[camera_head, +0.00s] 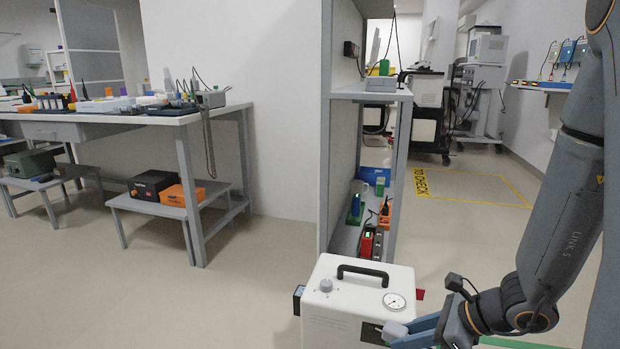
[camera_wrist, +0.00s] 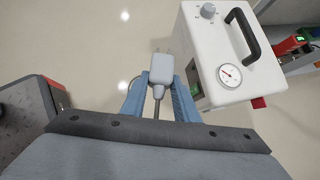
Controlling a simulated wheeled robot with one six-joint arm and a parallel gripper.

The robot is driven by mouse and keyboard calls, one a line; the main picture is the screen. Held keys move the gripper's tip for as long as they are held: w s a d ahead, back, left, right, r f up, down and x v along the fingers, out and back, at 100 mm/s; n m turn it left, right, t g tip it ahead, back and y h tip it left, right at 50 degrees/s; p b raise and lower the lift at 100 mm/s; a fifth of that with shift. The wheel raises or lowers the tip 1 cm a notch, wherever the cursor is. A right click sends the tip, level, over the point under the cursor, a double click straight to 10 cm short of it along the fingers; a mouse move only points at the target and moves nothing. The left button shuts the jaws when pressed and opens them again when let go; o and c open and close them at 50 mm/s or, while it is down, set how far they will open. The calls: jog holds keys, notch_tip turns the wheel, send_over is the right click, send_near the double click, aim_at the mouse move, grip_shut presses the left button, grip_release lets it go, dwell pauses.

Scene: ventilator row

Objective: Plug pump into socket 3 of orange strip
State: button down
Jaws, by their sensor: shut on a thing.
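My gripper (camera_wrist: 160,98) is shut on a grey plug (camera_wrist: 161,71) with its prongs pointing away from the wrist; a dark cord runs back between the blue fingers. In the head view my gripper (camera_head: 410,330) is at the lower right, by the front of a white box-shaped unit (camera_head: 345,290) with a black handle, a knob and a round gauge. This unit, which may be the pump, also shows in the wrist view (camera_wrist: 222,50), right of the plug. An orange item (camera_head: 385,215) is on the grey shelf unit, too small to tell if it is the strip.
The grey shelf unit (camera_head: 326,150) stands behind the white unit, with red and green devices (camera_head: 367,243) on its lower shelf. Floor (camera_head: 230,270) between is clear.

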jog(key=shift+s+a+r+p, duration=0.2)
jog(key=shift+s+a+r, duration=0.1)
jog(key=shift+a+r, duration=0.15)
jog(key=shift+s+a+r+p, duration=0.2)
jog(key=shift+s+a+r, duration=0.1)
jog(key=shift+r, duration=0.25)
notch_tip(320, 180, up, 4)
jog(key=p, duration=0.4)
jog(key=shift+w+d+f, duration=0.1)
jog(key=shift+f, duration=0.15)
notch_tip(320, 180, up, 26)
jog(key=p, duration=3.3)
